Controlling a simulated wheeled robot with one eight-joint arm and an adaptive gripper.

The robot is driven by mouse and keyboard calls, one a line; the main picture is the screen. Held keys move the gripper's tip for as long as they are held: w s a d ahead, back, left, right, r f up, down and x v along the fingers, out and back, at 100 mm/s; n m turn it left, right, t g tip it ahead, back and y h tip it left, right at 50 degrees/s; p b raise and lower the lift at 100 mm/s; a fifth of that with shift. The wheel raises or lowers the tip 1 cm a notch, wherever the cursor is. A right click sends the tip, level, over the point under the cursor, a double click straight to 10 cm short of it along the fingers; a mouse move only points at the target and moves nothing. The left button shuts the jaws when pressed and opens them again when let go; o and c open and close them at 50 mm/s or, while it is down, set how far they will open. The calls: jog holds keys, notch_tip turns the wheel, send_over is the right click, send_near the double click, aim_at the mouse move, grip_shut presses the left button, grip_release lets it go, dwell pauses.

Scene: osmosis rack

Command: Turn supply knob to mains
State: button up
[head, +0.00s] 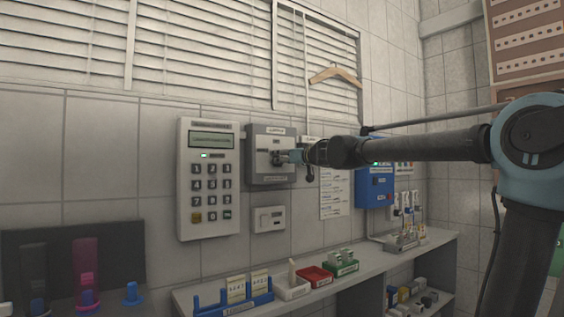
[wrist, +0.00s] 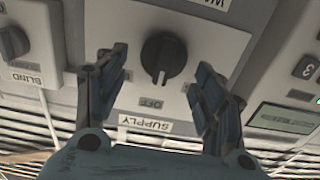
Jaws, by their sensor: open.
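The supply knob (wrist: 164,56) is dark and round with a raised grip bar, on a pale plate (wrist: 133,98) shown upside down in the wrist view. Its white mark points toward the OFF label (wrist: 150,103), with the SUPPLY label (wrist: 145,123) beyond. Another label at the top edge is cut off. My gripper (wrist: 162,62) is open, one finger on each side of the knob, with gaps visible and nothing held. In the head view my gripper (head: 290,157) is at the grey wall box (head: 258,140), largely covering the knob.
In the wrist view a BLIND knob (wrist: 14,42) is at left. A keypad panel (head: 208,200) hangs left of the grey box, a switch plate (head: 269,219) below it, a blue box (head: 374,188) to the right. The shelf (head: 350,277) below holds trays.

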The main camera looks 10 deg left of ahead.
jog(key=shift+x, duration=0.9)
jog(key=shift+c, duration=0.6)
jog(key=c, duration=0.9)
jog(key=shift+n, duration=0.3)
jog(key=n, duration=0.7)
jog(key=s+n, duration=0.1)
jog(key=n, duration=0.3)
jog(key=shift+a+f, duration=0.35)
jog(key=shift+n, duration=0.3)
